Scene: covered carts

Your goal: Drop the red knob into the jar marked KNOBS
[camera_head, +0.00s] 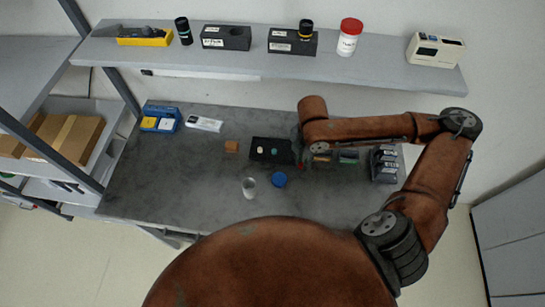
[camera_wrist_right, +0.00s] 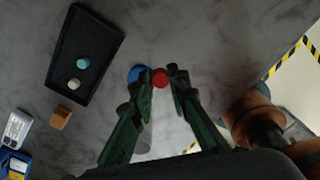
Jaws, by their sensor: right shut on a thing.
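The red knob (camera_wrist_right: 160,78) is between the fingertips of my right gripper (camera_wrist_right: 161,80), which is shut on it in the wrist view. In the head view the right gripper (camera_head: 303,158) is above the table just right of the black tray, mostly hidden by my arm; a bit of red shows there. A clear, open-looking jar (camera_head: 249,188) stands on the table in front of the tray; no marking is readable on it. It is partly hidden behind a finger in the wrist view (camera_wrist_right: 143,142). My left gripper is not in view.
A round blue lid-like thing (camera_head: 279,179) lies right of the jar. The black tray (camera_head: 285,157) holds a white and a teal knob. An orange-brown block (camera_head: 231,146) is left of it. A dark rack (camera_head: 384,165) stands at right. A shelf (camera_head: 180,58) overhangs the back.

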